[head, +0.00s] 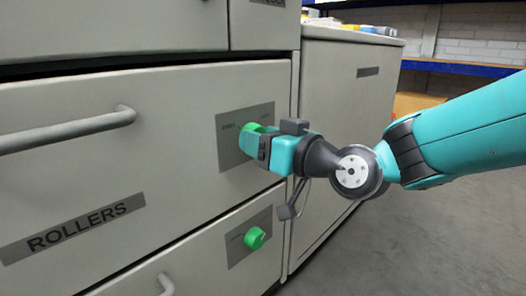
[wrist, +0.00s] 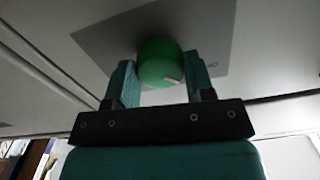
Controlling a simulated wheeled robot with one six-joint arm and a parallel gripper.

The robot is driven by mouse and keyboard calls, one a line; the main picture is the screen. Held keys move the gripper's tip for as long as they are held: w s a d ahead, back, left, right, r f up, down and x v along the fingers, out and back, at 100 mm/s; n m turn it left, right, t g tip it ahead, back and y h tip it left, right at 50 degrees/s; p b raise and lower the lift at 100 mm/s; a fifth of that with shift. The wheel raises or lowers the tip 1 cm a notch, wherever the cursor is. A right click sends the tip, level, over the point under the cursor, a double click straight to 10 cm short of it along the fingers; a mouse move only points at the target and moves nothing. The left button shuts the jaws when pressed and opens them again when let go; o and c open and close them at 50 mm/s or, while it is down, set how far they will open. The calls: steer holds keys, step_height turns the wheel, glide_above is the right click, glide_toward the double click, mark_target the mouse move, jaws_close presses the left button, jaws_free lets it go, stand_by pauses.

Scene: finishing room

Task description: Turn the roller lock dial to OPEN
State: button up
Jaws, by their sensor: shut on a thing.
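The roller lock dial (wrist: 160,62) is a green round knob on a grey plate (head: 229,150) at the right end of the ROLLERS drawer (head: 130,175). My gripper (head: 250,142) is at this dial, with a finger on each side of it. In the head view the fingers hide most of the dial. The plate's lettering is too small to read, so I cannot tell the dial's setting.
A second green dial (head: 255,238) sits on the drawer below, close under my wrist. A bar handle (head: 68,130) sticks out from the ROLLERS drawer at the left. A grey cabinet (head: 338,120) stands to the right. Open floor (head: 440,220) lies at the right.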

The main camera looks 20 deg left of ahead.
steer(key=shift+n+b, duration=0.35)
steer(key=shift+n, duration=0.25)
steer(key=shift+r, duration=0.1)
steer(key=o, duration=0.9)
steer(key=p+v, duration=0.1)
steer(key=v, duration=1.6)
steer(key=shift+s+d, duration=0.1)
steer(key=shift+d, duration=0.1)
